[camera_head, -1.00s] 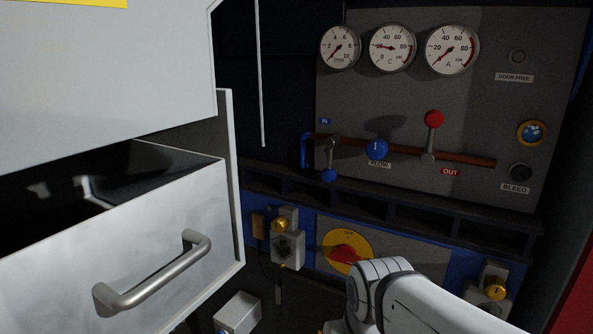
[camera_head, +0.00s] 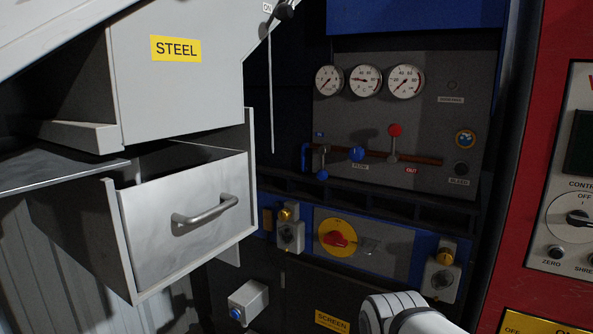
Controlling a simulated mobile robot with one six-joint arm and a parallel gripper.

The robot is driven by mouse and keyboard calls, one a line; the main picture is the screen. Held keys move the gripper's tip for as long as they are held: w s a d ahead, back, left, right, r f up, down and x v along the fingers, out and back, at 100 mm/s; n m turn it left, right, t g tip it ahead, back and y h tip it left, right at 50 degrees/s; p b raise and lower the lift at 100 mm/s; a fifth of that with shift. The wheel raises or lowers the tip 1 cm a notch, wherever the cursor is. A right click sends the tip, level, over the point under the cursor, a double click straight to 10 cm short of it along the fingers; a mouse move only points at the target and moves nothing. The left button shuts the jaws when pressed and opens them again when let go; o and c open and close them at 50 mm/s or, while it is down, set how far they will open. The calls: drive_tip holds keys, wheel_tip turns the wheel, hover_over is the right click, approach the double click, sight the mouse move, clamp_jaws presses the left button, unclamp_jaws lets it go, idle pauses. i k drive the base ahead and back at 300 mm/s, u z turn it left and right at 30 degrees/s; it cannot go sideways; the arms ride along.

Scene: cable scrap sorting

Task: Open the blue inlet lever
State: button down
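The blue inlet lever (camera_head: 322,174) is on the grey gauge panel, under a small blue IN label. Its blue knob hangs straight down from a pivot on the copper pipe. A white rounded part of my own arm shows at the bottom, well below and to the right of the lever. My gripper is not in view, so its state and place are hidden. Nothing touches the lever.
A blue round FLOW knob (camera_head: 357,154) and an upright red OUT lever (camera_head: 395,130) are right of the inlet lever. A grey open drawer (camera_head: 190,235) with a bar handle juts out at left. A ledge (camera_head: 375,202) runs under the panel.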

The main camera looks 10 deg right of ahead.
sight(321, 174)
drive_tip(key=z, duration=0.15)
drive_tip(key=i, duration=0.9)
drive_tip(key=u, duration=0.05)
